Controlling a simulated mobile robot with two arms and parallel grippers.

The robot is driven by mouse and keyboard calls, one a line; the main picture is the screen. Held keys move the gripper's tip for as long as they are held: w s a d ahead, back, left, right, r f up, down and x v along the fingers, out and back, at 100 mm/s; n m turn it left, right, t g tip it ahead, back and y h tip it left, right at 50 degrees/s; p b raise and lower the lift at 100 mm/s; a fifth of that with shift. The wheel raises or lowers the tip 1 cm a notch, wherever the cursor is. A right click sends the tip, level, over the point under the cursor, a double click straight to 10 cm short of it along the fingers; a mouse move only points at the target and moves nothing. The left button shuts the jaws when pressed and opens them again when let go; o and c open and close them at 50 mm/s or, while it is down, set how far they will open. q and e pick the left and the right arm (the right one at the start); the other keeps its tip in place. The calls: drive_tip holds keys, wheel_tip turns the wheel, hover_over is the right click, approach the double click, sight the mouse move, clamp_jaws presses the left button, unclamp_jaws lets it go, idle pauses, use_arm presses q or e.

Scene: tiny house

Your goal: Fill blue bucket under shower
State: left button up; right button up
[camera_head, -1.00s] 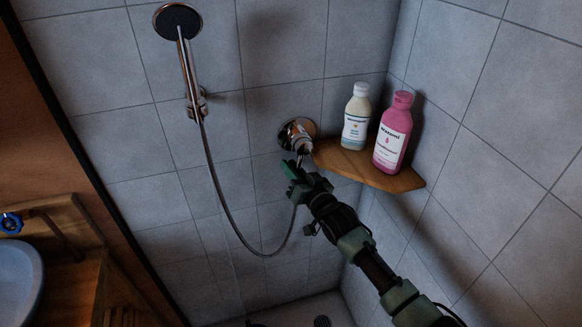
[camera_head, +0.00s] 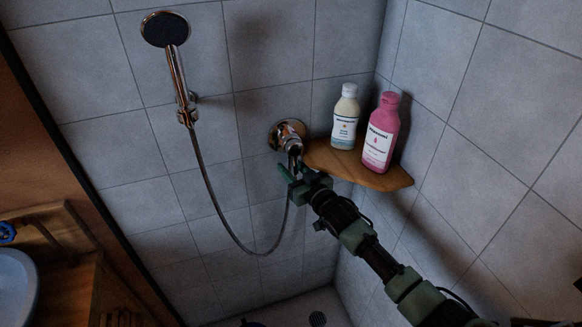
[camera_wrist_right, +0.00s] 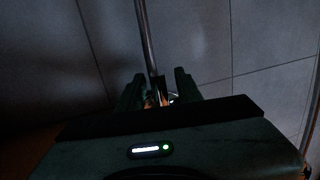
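The shower head (camera_head: 165,30) hangs in its wall holder at upper left, with its hose (camera_head: 215,215) looping down and right. The chrome shower valve (camera_head: 288,135) is on the back wall, its lever (camera_head: 296,165) pointing down. My right gripper (camera_head: 290,177) is right at the lever, below the valve body. In the right wrist view its fingers (camera_wrist_right: 158,88) stand apart, with a metal part between them; contact is unclear. No blue bucket can be made out; a dark shape (camera_head: 250,323) is cut off at the bottom edge. My left gripper is not in view.
A wooden corner shelf (camera_head: 330,163) right of the valve holds a white bottle (camera_head: 345,118) and a pink bottle (camera_head: 381,132), close to my right arm. A basin (camera_head: 15,285) and wooden counter are at left.

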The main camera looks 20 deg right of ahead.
drive_tip(key=shift+s+d, duration=0.1)
drive_tip(key=shift+s, duration=0.35)
drive_tip(key=b+v, duration=0.1)
drive_tip(key=v, duration=0.6)
drive_tip(key=shift+w+r, duration=0.1)
idle(1.2)
